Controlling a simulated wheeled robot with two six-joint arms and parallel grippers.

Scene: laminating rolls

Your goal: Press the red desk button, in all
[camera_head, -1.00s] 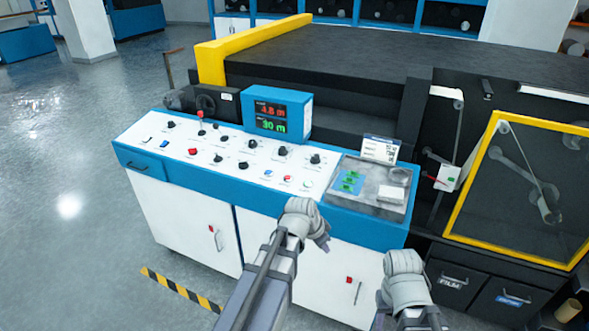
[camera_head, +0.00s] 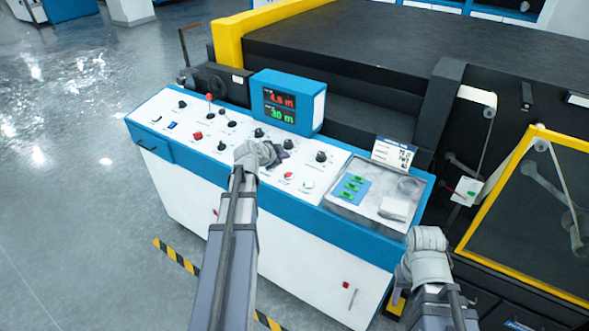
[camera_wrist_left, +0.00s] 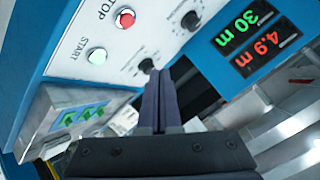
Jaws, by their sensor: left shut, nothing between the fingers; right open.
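A red button (camera_head: 288,175) sits on the white sloped panel (camera_head: 160,112) of the blue-edged desk, just right of my left gripper (camera_head: 278,153). In the left wrist view the red button (camera_wrist_left: 125,18) is at upper left, marked STOP, beside a pale green button (camera_wrist_left: 97,56) marked START. My left gripper (camera_wrist_left: 160,88) is shut and empty over the panel; the red button lies off to the side of its fingers, with no contact seen. My right gripper (camera_head: 428,242) is open in front of the desk at lower right.
Another red control (camera_head: 197,136), a red-topped lever (camera_head: 209,98) and several black knobs share the panel. A blue display box (camera_head: 288,102) stands behind it. A grey tray (camera_head: 350,208) with green-marked pieces lies to the right. A yellow-framed guard (camera_head: 467,235) is further right.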

